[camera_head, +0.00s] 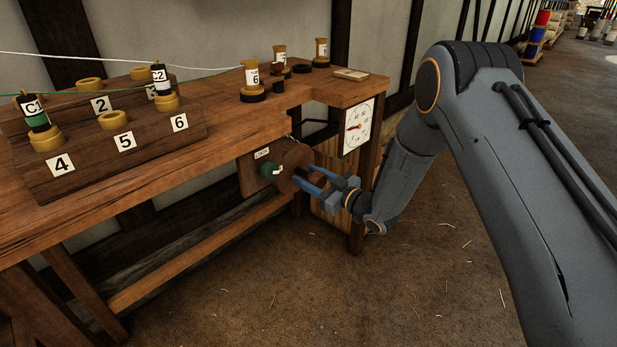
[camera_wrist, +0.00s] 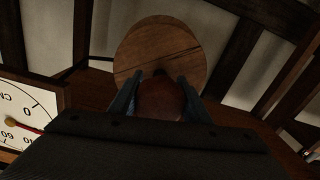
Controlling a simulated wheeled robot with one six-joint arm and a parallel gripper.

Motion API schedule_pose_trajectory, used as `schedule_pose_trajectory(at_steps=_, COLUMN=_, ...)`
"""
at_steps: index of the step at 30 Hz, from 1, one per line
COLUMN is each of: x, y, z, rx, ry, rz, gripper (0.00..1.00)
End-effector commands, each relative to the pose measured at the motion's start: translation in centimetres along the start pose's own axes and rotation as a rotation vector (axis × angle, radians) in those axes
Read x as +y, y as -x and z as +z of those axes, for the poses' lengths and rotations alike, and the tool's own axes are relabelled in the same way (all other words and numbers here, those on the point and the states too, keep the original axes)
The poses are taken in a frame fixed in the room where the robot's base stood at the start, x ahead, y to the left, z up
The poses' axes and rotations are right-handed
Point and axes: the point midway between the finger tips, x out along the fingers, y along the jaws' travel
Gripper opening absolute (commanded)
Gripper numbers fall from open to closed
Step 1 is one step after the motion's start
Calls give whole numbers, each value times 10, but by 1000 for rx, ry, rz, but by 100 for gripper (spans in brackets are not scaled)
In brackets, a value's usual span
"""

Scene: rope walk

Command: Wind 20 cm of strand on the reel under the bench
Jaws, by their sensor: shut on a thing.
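The reel's disc also fills the upper middle of the wrist view (camera_wrist: 160,50). My gripper (camera_head: 314,181) is at the reel's right side, its two blue-grey fingers shut on a reddish-brown knob (camera_wrist: 160,98) on the disc's face. A dial (camera_head: 357,126) with a red pointer hangs on the bench end; its left part also shows in the wrist view (camera_wrist: 28,115). I cannot read its value exactly.
The bench top (camera_head: 215,130) carries a numbered stand (camera_head: 100,165) with bobbins marked C1 (camera_head: 35,115) and C2 (camera_head: 160,80), and several yellow spools further right. White and green strands cross above it. A bench leg (camera_head: 357,236) stands close below my gripper. The floor (camera_head: 440,265) is open.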

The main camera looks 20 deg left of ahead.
Motion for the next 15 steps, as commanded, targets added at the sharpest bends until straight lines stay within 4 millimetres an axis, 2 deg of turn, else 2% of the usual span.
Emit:
schedule_pose_trajectory(at_steps=1, x=-1, y=0, z=1, rx=-2, ry=-1, rz=-1, gripper=48)
schedule_pose_trajectory(at_steps=3, x=-1, y=0, z=1, rx=-2, ry=-1, rz=-1, gripper=60)
schedule_pose_trajectory(at_steps=4, x=-1, y=0, z=1, rx=-2, ry=-1, rz=-1, gripper=62)
schedule_pose_trajectory(at_steps=12, x=0, y=1, z=0, rx=-1, ry=0, rz=0, gripper=62)
schedule_pose_trajectory(at_steps=15, x=0, y=6, z=0, rx=-2, ry=0, rz=1, gripper=62)
